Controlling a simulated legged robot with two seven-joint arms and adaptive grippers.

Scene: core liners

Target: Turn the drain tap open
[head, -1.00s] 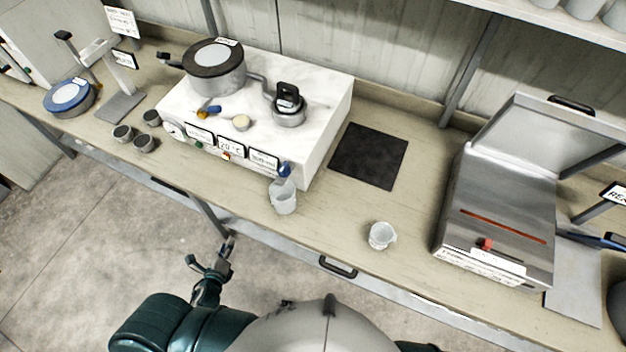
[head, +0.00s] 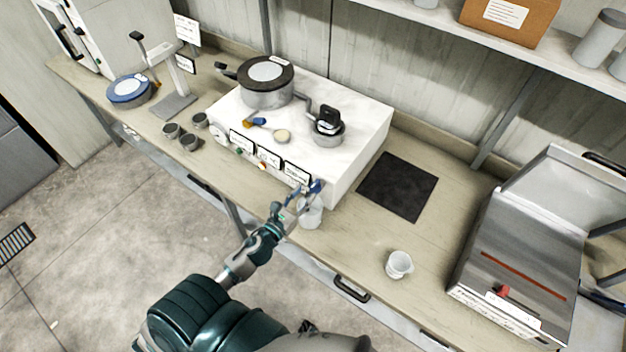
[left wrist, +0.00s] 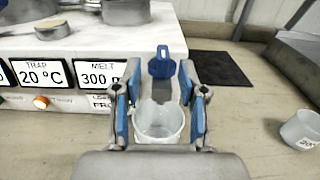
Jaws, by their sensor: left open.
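The drain tap has a blue handle (head: 316,186) and sits low on the front right of the white marble-look unit (head: 362,140). In the left wrist view the blue tap handle (left wrist: 163,66) stands upright, with a grey stem below it. A clear cup (head: 311,214) stands under the tap and also shows in the left wrist view (left wrist: 160,122). My left gripper (head: 297,192) is open in front of the tap. In the left wrist view its blue-padded fingers (left wrist: 161,80) lie either side of the tap's line, with nothing gripped. Contact cannot be told. My right gripper is out of view.
A lidded pot (head: 268,92) and a small pan (head: 328,132) stand on the unit. A black mat (head: 398,187) lies to its right. A second cup (head: 399,264) stands near the bench front, left of a steel machine (head: 520,260). Small grey cups (head: 188,142) stand at left.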

